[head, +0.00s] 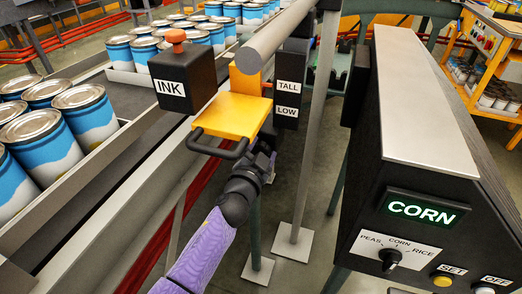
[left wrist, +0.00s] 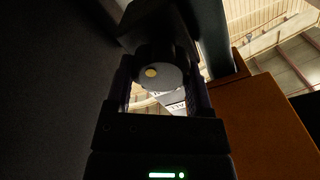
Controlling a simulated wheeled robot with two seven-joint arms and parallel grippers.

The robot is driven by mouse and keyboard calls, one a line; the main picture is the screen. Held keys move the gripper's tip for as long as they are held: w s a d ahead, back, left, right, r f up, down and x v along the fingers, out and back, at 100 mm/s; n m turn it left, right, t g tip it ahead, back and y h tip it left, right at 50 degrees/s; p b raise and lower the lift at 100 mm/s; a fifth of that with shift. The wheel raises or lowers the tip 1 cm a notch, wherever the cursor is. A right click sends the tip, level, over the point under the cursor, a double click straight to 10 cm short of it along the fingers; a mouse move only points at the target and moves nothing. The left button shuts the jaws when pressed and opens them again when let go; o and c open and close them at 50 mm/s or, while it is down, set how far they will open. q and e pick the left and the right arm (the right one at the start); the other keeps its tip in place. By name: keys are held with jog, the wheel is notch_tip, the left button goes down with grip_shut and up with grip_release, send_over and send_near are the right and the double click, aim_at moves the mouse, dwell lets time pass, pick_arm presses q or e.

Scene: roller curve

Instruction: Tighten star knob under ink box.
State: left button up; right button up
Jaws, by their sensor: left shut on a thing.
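The black ink box (head: 185,80) with its INK label and red-orange top knob (head: 175,37) stands beside the conveyor. A yellow bracket (head: 232,116) with a black handle (head: 217,148) is at its right. My left gripper (head: 264,155) is just below and right of the bracket, its fingertips mostly hidden in the head view. In the left wrist view, my left gripper (left wrist: 160,82) is shut on a dark round knob (left wrist: 160,72) with a small yellow dot on its face. The knob's star outline cannot be made out. My right gripper is out of view.
Blue-and-white cans (head: 45,133) fill the conveyor at the left. A grey post (head: 316,125) and the TALL/LOW sign block (head: 289,88) are close to my left gripper. A black control panel (head: 420,170), showing CORN, stands at the right.

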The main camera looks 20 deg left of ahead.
pick_arm(q)
jog(key=m, duration=0.2)
jog(key=shift+f+m, duration=0.15)
jog(key=shift+m, duration=0.25)
jog(key=shift+d+f+m, duration=0.1)
jog(key=shift+m, duration=0.8)
jog(key=m, duration=0.2)
jog(key=shift+f+m, duration=0.1)
jog(key=shift+m, duration=0.3)
jog(key=m, duration=0.2)
jog(key=shift+f+m, duration=0.1)
jog(key=shift+m, duration=0.2)
jog(key=m, duration=0.3)
jog(key=shift+f+m, duration=0.1)
jog(key=shift+m, duration=0.3)
jog(key=m, duration=0.3)
jog(key=shift+f, duration=0.1)
jog(key=m, duration=0.2)
jog(key=shift+m, duration=0.9)
jog(key=shift+f+m, duration=0.1)
jog(key=shift+m, duration=0.3)
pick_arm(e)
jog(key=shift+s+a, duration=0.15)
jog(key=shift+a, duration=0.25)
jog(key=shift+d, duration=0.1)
